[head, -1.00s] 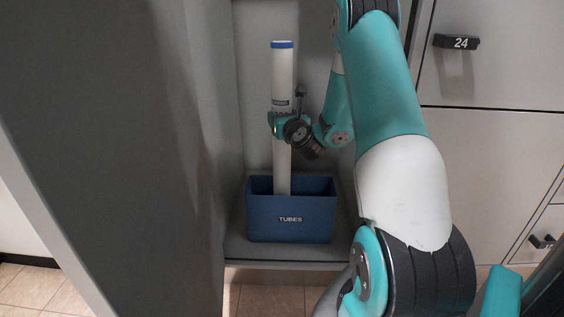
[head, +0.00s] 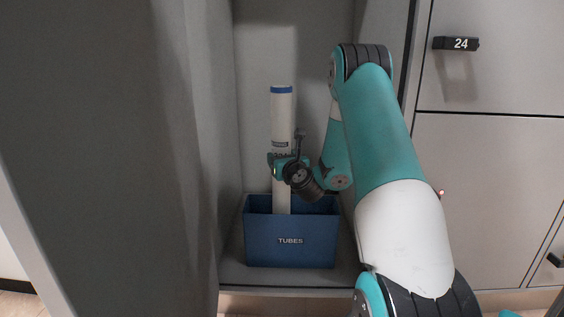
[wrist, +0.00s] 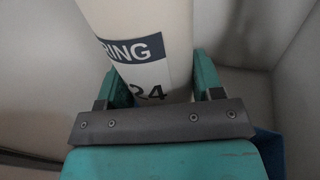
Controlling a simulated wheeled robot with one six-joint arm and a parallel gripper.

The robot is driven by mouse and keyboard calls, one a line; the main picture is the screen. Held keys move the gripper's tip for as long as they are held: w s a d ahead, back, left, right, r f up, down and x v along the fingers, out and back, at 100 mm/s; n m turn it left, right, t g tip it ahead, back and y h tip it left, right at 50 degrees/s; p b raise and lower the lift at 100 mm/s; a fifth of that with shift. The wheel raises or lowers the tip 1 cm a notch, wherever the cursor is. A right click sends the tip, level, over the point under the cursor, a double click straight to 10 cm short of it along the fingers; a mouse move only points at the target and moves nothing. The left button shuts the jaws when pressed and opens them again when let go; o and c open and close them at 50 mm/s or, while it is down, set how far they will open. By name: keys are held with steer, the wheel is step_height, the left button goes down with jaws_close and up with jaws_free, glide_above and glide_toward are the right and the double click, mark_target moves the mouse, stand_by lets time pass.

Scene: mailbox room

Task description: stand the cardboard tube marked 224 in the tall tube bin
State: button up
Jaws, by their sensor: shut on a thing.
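The white cardboard tube (head: 282,120) with a blue end cap stands upright in the head view. Its lower end is inside the blue bin labelled TUBES (head: 290,252), hidden behind the front wall, so I cannot tell whether it touches the bottom. My gripper (head: 284,165) is shut around the tube's middle, above the bin rim. In the wrist view the tube (wrist: 145,25) sits between the fingers of my gripper (wrist: 152,90). A dark label ending in "RING" and partly hidden digits ending in "24" show on it.
The bin stands on a grey shelf (head: 240,275) inside a narrow cubby.

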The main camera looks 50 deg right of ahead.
steer(key=shift+f+b, duration=0.45)
steer(key=shift+f, duration=0.2)
steer(key=o, duration=1.3)
steer(key=shift+o, duration=0.2)
steer(key=shift+r, duration=0.15)
steer(key=r+b+v, duration=0.1)
steer(key=b+v, duration=0.9)
steer(key=v, duration=0.2)
steer(key=shift+b, duration=0.3)
